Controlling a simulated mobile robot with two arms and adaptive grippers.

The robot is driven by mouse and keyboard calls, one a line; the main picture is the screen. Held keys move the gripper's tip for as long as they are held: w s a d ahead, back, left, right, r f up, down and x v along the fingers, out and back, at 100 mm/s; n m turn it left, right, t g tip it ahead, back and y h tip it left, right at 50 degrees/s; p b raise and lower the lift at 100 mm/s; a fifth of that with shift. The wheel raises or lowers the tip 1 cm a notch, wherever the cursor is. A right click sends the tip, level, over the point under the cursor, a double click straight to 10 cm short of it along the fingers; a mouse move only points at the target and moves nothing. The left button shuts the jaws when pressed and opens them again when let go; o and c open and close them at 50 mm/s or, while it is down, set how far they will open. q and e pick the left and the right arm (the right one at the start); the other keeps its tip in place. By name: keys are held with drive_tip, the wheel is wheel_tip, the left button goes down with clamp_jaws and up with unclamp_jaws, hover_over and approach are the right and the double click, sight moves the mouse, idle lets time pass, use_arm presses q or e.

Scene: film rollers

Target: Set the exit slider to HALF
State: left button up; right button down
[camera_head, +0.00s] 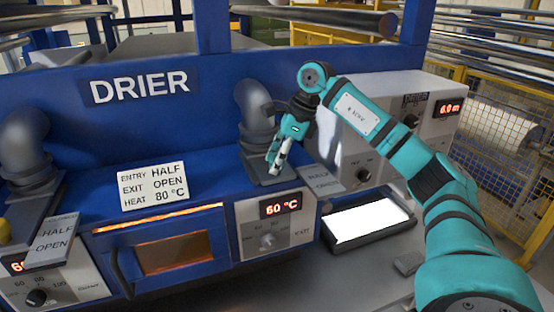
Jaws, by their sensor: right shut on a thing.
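The exit slider (268,179) is a dark grey plate at the foot of the right-hand grey pipe (258,118) on the blue drier. My right gripper (276,164) comes from the right and points down over the slider. Its fingers are shut at the slider's handle, which they hide. I cannot tell which mark the slider stands at. My left gripper is not in view.
A white card (154,186) on the drier reads ENTRY HALF, EXIT OPEN, HEAT 80 °C. The exit panel (276,226) shows 60 °C above a knob. The entry slider's yellow knob (4,232) is at far left. A lit white panel (370,222) lies right of the drier.

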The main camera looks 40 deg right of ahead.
sight(283, 168)
drive_tip(key=shift+s, duration=0.15)
drive_tip(key=s+b, duration=0.1)
drive_tip(key=s+a+b, duration=0.1)
drive_tip(key=s, duration=0.1)
drive_tip(key=shift+f, duration=0.15)
drive_tip(key=shift+s+a+r, duration=0.15)
drive_tip(key=shift+s+r, duration=0.05)
drive_tip(key=shift+s, duration=0.1)
drive_tip(key=shift+w, duration=0.1)
drive_tip(key=c, duration=1.1)
unclamp_jaws()
drive_tip(key=shift+o, duration=1.2)
drive_tip(key=shift+r, duration=0.1)
